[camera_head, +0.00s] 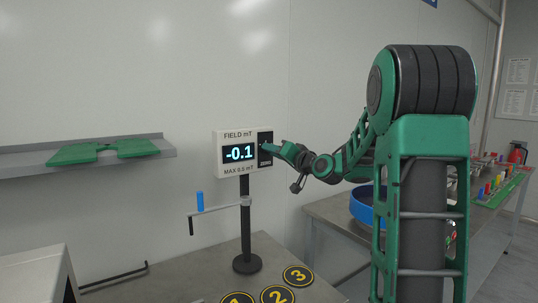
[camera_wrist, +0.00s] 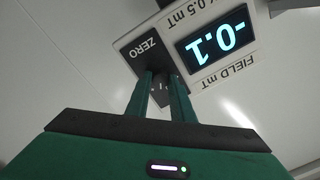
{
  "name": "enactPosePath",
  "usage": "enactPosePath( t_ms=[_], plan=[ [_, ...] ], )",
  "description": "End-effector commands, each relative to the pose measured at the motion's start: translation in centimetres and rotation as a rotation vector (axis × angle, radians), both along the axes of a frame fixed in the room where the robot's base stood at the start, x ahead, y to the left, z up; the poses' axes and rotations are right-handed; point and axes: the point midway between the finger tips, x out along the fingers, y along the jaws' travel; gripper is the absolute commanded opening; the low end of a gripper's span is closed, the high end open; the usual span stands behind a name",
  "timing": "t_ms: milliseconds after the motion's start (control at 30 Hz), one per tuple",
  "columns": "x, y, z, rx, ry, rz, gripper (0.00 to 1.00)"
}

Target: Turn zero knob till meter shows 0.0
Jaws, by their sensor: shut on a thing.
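The field meter (camera_head: 233,134) is a white box on a black post, with "FIELD mT" above its display and "MAX 0.5 mT" below. Its display (camera_head: 239,154) reads -0.1. In the wrist view the meter appears rotated, and its display (camera_wrist: 213,40) reads -0.1 there too. A black panel (camera_wrist: 135,43) marked ZERO is on the meter's right side. My gripper (camera_head: 268,147) reaches it from the right. In the wrist view my gripper (camera_wrist: 162,76) is shut on the zero knob (camera_wrist: 159,88), which is dark and mostly hidden between the fingers.
A blue cylinder (camera_head: 200,201) stands on a side arm of the post. Black numbered discs (camera_head: 298,275) lie on the bench in front. A wall shelf (camera_head: 177,151) holds a green part (camera_head: 75,154). A blue round tray (camera_head: 362,207) is on the right-hand table.

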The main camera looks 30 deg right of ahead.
Motion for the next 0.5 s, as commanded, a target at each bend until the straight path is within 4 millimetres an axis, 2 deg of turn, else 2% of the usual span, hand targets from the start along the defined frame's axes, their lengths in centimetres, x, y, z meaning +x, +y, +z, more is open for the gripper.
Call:
enactPosePath(
  t_ms=[200,500],
  plan=[
    [0.0,0.02,-0.14,0.088,0.005,0.0,0.0],
    [0.0,-0.03,-0.17,0.127,0.007,-0.001,0.0]
  ],
)
